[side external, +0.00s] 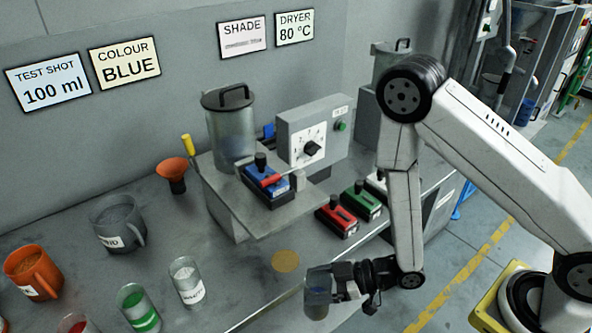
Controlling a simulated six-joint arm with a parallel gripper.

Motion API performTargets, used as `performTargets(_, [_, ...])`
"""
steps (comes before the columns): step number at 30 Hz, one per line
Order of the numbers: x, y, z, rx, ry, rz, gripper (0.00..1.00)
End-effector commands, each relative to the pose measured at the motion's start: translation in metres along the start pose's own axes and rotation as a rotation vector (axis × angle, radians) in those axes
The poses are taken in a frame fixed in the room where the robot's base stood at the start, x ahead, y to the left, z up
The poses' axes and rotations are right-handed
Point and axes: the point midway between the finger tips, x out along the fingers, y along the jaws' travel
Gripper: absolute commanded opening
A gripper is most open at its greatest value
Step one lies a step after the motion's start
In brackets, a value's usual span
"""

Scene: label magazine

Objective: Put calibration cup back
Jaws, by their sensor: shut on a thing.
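The calibration cup appears to be the small grey-blue cup (317,298) at the bottom centre. My gripper (322,283) is shut on it, and the jaws and wrist partly cover it from the right. The cup looks roughly upright, near the front edge of the bench. Whether it touches anything below cannot be told. A round orange spot (285,261) lies bare on the bench, up and left of the cup. No name can be read on the cup.
A raised machine with a lidded hopper (230,128), a blue block (268,187) and a dial box (314,138) stands behind. Red (337,221) and green (361,201) blocks sit right of it. Mugs and beakers, such as a white-labelled beaker (187,281), stand at left.

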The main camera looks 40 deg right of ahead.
Motion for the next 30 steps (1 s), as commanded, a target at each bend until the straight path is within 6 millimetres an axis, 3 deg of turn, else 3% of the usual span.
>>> performTargets(15, [0.010,0.001,-0.009,0.094,0.000,0.253,0.08])
performTargets(30, [0.011,0.002,-0.012,0.113,0.002,0.306,0.08])
